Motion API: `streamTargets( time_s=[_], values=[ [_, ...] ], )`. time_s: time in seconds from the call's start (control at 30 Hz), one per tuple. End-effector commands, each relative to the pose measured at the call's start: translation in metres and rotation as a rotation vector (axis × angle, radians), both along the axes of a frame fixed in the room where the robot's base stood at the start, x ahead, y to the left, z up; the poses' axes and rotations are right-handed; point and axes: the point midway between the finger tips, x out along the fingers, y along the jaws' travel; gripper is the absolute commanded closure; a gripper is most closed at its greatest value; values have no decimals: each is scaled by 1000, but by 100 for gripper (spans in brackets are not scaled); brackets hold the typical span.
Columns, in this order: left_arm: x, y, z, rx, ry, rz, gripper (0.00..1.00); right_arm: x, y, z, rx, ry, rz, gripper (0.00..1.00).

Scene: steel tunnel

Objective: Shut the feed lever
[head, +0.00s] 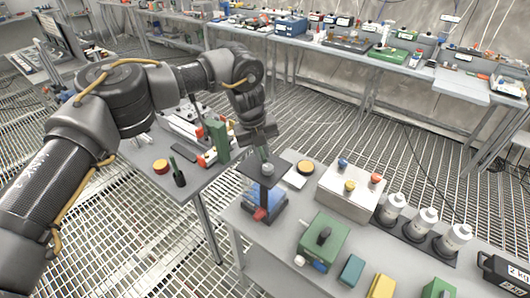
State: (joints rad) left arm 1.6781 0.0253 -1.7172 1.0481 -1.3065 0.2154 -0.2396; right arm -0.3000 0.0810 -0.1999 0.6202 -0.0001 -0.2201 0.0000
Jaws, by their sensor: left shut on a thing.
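My left gripper (263,152) points down over the near bench. It is shut on a slim upright piece, which I take to be the handle of the feed lever; the jaws hide most of it. Just below is a dark flat plate (253,172) with a round grey knob (267,170) on top. The plate stands over a blue base (272,206) with a red part (260,214) at its front. The lever's exact angle is too small to tell. My right gripper is not in view.
On the near bench, a white box (345,197) with coloured buttons, a green box (318,245) with a black knob and several white cylinders (427,221) stand to the right. A side table (155,185) with a green block (218,141) is left. Grating floor lies behind.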

Motion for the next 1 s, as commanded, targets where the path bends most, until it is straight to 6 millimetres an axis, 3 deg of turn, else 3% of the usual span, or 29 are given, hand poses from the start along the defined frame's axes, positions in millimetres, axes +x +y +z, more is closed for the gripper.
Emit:
streamTargets(
  time_s=[0.6, 1.0],
  values=[
    [5, 23, 4, 1, -3, -570, 100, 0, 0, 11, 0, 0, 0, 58],
    [11, 31, 4, 2, -5, -831, 100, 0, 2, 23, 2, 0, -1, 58]
  ],
)
